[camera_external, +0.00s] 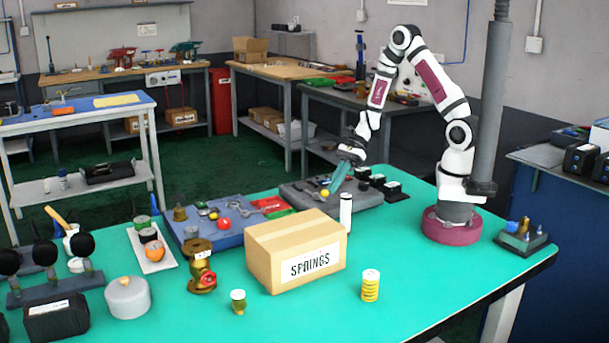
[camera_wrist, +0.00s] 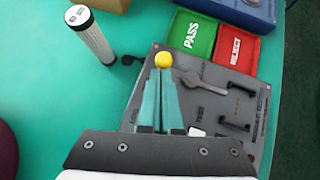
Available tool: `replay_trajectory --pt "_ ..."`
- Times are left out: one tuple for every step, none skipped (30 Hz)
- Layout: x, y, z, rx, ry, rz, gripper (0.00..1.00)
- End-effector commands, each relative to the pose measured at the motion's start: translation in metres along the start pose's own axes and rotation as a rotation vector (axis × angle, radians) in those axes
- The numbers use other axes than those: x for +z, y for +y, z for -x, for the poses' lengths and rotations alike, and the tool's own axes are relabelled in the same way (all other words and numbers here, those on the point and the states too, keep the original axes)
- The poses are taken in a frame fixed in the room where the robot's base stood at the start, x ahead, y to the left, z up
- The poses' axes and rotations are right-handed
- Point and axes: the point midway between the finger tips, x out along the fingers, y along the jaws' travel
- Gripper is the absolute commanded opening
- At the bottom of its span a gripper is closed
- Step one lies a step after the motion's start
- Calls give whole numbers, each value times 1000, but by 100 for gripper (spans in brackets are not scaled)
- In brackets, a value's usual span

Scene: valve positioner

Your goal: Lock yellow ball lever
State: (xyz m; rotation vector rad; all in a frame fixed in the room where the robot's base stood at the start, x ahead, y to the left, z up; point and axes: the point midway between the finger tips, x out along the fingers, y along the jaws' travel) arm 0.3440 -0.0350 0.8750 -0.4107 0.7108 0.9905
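The yellow ball (camera_wrist: 163,60) is the knob of a lever on a dark grey panel (camera_wrist: 262,100). It also shows in the external view as a small yellow ball (camera_external: 325,193) at the front of the panel (camera_external: 375,196). My gripper (camera_wrist: 161,76) has two teal fingers pointing toward the ball, with the tips right at its near side. The fingers are close together with a narrow gap. I cannot tell whether they touch or grip the ball. In the external view my gripper (camera_external: 333,188) is low over the panel. The lever's shaft is hidden behind the fingers.
A white cylinder (camera_wrist: 92,36) stands left of the panel. Green PASS (camera_wrist: 192,34) and red REJECT (camera_wrist: 236,48) trays lie beyond it. A grey lever (camera_wrist: 205,84) and black handles (camera_wrist: 240,90) are on the panel's right. A SPRINGS box (camera_external: 295,250) stands in front.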

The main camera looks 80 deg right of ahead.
Motion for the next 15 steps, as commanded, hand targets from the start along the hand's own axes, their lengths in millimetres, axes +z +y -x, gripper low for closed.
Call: replay_trajectory --pt "0 0 0 1 0 0 0" --pt "1 1 -1 1 0 0 0" --pt "1 1 -1 1 0 0 0" --pt "2 1 -2 1 0 0 0" --pt "2 2 -2 1 0 0 0" --pt "3 2 -3 1 0 0 0" --pt "3 2 -3 1 0 0 0" --pt "4 2 -4 1 0 0 0" --pt "5 3 -5 1 0 0 0" --pt "6 4 -6 2 0 1 0" --pt "7 4 -7 2 0 1 0" --pt "8 5 -8 2 0 1 0" --pt "9 5 -9 2 0 0 0" --pt "10 5 -10 1 0 0 0" --pt "12 6 -12 2 0 1 0"
